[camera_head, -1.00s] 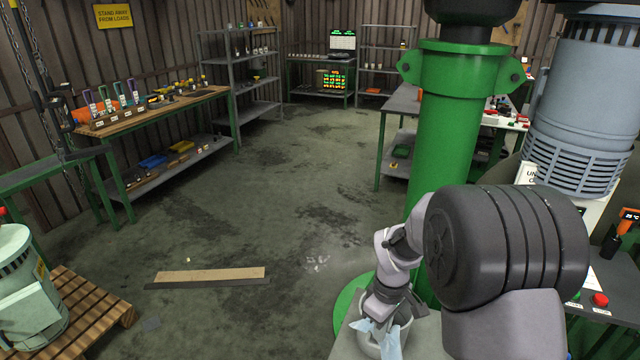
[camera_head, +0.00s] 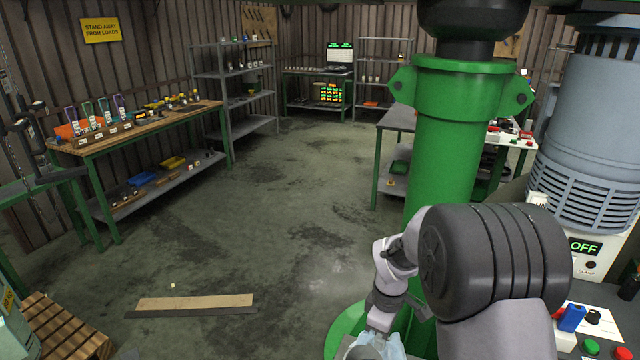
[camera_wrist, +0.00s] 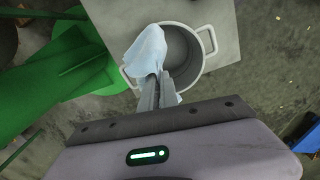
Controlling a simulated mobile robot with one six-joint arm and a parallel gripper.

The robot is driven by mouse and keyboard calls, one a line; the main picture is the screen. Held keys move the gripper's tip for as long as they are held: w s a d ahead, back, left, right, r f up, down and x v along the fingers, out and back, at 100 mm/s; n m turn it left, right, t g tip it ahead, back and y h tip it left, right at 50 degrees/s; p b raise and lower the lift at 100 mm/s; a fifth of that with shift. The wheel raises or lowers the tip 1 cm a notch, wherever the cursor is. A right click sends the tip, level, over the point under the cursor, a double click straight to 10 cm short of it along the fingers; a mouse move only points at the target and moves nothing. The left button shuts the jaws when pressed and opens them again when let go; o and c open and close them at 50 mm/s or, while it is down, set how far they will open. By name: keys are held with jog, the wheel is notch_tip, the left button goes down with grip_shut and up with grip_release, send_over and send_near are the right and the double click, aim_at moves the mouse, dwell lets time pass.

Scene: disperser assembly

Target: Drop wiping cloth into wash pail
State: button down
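The light blue wiping cloth (camera_wrist: 147,48) hangs from my gripper (camera_wrist: 156,88) in the wrist view. The gripper's two fingers are close together on the cloth. The grey wash pail (camera_wrist: 203,72), with a loop handle on each side, lies below, and the cloth overlaps its left part. Whether the cloth touches the pail is unclear. In the head view, the cloth (camera_head: 388,350) and part of the pail (camera_head: 352,352) show at the bottom edge, cut off by the frame. My arm hides most of the gripper there.
The pail stands on a grey surface (camera_wrist: 228,22). A large green column (camera_head: 452,150) rises close behind my arm. A machine with an OFF display (camera_head: 583,247) and a control panel stand at right.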

notch_tip(320, 180, down, 6)
jog(key=b, duration=0.5)
jog(key=shift+b, duration=0.3)
jog(key=c, duration=2.1)
grip_release()
jog(key=shift+r, duration=0.1)
jog(key=o, duration=1.2)
jog(key=shift+c, duration=0.2)
jog(key=shift+o, duration=0.4)
jog(key=o, duration=0.6)
